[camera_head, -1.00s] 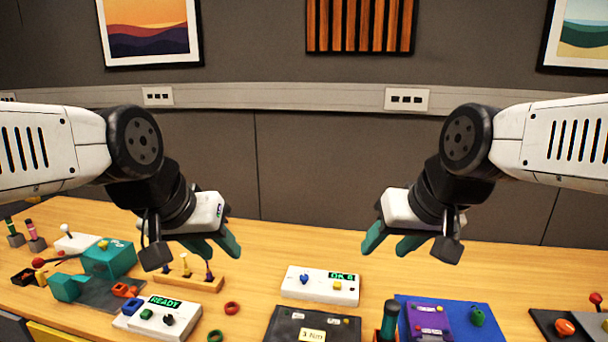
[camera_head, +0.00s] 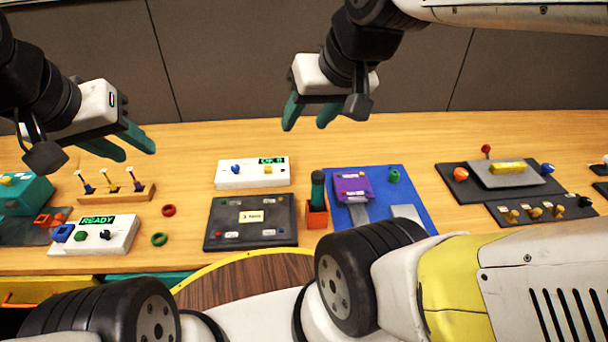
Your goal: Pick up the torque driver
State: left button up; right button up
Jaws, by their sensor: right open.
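The torque driver (camera_head: 318,187) appears to be the upright tool with a dark green handle, standing in an orange holder (camera_head: 316,217) near the middle of the table. Its lower part is hidden in the holder. My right gripper (camera_head: 305,127) is open and empty, above the back of the table and behind the driver, apart from it. My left gripper (camera_head: 138,154) has its teal fingers apart and empty, over the left of the table, well left of the driver.
A dark panel labelled 3 Nm (camera_head: 225,235) lies just left of the holder. A blue board (camera_head: 412,193) with a purple box (camera_head: 353,187) is close on its right. Bare wood lies further right (camera_head: 420,150).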

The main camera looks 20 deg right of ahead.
aim_at(318, 177)
jog(key=j+z, duration=0.35)
jog(key=k+j+z, duration=0.1)
jog(key=j+z, duration=0.25)
jog(key=k+j+z, duration=0.15)
jog(key=j+z, duration=0.2)
jog(key=j, duration=0.1)
